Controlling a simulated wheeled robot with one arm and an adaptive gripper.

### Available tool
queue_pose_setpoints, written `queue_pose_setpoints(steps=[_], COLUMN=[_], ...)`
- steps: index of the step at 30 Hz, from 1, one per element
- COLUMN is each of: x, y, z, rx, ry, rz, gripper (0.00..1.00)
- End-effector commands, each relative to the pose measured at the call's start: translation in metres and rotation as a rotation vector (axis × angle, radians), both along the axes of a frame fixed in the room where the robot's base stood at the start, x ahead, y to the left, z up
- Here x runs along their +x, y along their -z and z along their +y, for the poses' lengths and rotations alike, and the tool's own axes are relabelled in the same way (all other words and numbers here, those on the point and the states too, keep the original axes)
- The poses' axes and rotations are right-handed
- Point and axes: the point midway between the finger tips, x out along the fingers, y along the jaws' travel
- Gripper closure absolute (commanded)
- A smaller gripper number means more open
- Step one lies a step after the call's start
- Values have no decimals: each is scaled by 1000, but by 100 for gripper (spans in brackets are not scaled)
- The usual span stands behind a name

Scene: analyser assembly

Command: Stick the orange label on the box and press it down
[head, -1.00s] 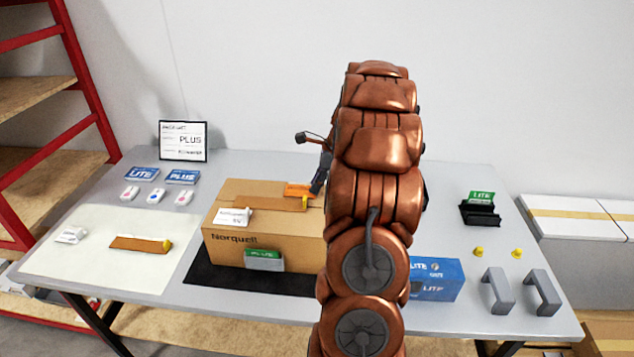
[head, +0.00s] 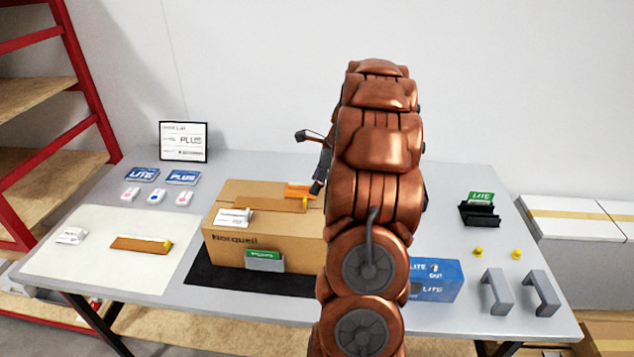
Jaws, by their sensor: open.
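The cardboard box (head: 225,246) stands on a black mat near the middle of the table. The orange label (head: 299,190) is on the right part of its top, beside a brown strip (head: 270,204). My copper arm hides the box's right end. The visible part of my gripper (head: 316,188) is dark and sits at the label's right edge, with one finger pointing down close to it. I cannot tell whether it touches the label.
A white label piece (head: 234,217) lies on the box, and a green card (head: 264,258) stands at its front. A blue box (head: 434,280) is right of my arm, with grey handles (head: 497,291) beyond. A sign (head: 183,141) stands at the back left. A pale mat (head: 100,268) lies left.

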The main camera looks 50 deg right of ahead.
Motion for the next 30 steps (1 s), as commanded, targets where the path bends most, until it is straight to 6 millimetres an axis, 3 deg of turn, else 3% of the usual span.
queue_pose_setpoints(steps=[30], x=[0], y=[-59], z=[0], rx=[0], ry=[-1], rz=[1], gripper=[45])
